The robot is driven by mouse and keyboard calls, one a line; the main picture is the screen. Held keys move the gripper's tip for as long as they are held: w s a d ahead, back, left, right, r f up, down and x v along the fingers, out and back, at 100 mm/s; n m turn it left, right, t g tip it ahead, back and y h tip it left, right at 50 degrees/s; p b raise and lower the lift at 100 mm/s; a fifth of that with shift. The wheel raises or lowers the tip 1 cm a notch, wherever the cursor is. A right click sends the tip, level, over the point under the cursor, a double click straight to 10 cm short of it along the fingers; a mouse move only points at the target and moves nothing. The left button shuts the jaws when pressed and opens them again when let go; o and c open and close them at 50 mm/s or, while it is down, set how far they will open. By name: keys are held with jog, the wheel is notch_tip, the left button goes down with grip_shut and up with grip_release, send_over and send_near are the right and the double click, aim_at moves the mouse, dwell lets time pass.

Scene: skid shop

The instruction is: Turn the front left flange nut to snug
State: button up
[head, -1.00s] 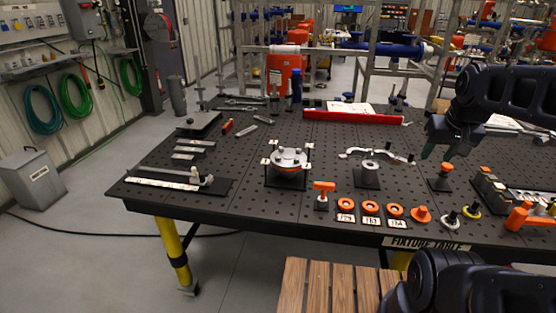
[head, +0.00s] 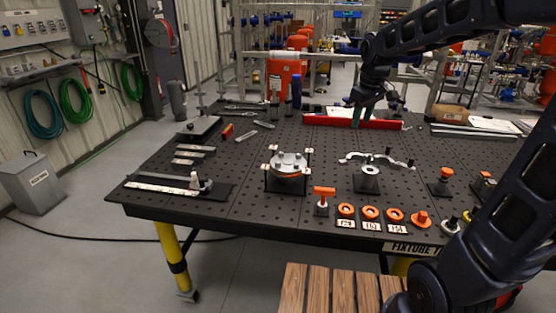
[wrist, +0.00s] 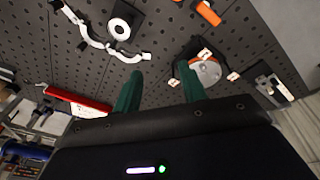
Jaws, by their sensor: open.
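The flange assembly (head: 287,164) stands on the fixture table, left of its middle. It is a round grey metal flange on a black stand with an orange ring below and pale nuts around it. The separate nuts are too small to tell apart in detail. It also shows in the wrist view (wrist: 207,72), just right of the fingers. My gripper (head: 361,115) is open and empty, raised above the back half of the table near the red beam. In the wrist view its two green fingers (wrist: 160,90) stand apart with bare table between them.
A stand with a curved silver arm (head: 368,172) is right of the flange. An orange-handled tool (head: 323,195) and several orange rings (head: 370,212) line the front edge. A red beam (head: 325,119) lies at the back.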

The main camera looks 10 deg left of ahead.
jog(key=w+a+f+n+g, duration=0.1)
jog(key=w+a+f+n, duration=0.15)
jog(key=a, duration=0.45)
jog(key=w+a+f+n, duration=0.2)
jog(key=w+a, duration=0.1)
jog(key=a, duration=0.5)
jog(key=n+g, duration=0.1)
jog(key=n, duration=0.3)
send_over(278, 162)
notch_tip(278, 162, down, 7)
jog(key=shift+h, duration=0.3)
notch_tip(278, 162, down, 10)
jog(key=shift+w+f, duration=0.1)
grip_shut()
